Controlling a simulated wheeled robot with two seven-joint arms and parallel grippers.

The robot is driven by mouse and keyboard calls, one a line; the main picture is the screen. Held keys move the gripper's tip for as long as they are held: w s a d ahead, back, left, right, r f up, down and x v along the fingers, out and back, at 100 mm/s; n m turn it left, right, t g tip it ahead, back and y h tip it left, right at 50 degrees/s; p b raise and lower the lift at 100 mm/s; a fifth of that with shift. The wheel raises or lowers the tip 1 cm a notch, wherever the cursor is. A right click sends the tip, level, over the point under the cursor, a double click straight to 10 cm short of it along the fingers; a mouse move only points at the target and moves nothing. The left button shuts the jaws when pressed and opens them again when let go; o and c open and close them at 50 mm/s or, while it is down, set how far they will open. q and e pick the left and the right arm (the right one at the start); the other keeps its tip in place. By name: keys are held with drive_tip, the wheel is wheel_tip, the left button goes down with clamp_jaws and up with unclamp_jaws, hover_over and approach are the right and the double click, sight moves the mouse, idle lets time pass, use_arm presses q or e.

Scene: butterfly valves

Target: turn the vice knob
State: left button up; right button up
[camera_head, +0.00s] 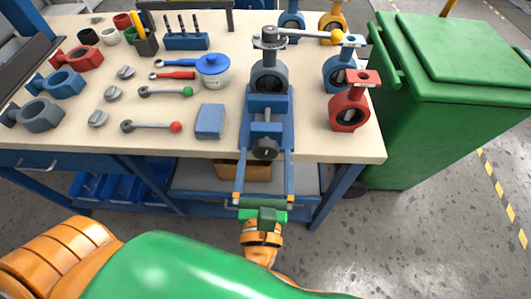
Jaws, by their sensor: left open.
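The blue vice (268,104) stands at the front edge of the workbench and holds a grey butterfly valve (269,78) with a long lever handle. Its dark round knob (265,149) sticks out over the bench edge towards me. My left gripper (266,158) is open below and in front of the vice. Its two long fingers point at the bench, one on each side of the knob in the picture, with clear gaps. I cannot tell whether the fingertips reach as far as the knob. My right gripper is not in view.
On the workbench (210,130), a blue block (210,121), wrenches, a blue-lidded pot (213,70) and loose valve bodies lie left of the vice. Red (350,112) and blue (340,72) valves stand right. A green bin (440,110) stands beyond the bench's right edge.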

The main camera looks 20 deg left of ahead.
use_arm(q)
drive_tip(key=b+v, duration=0.1)
drive_tip(key=v, duration=0.4)
drive_tip(key=shift+s, duration=0.25)
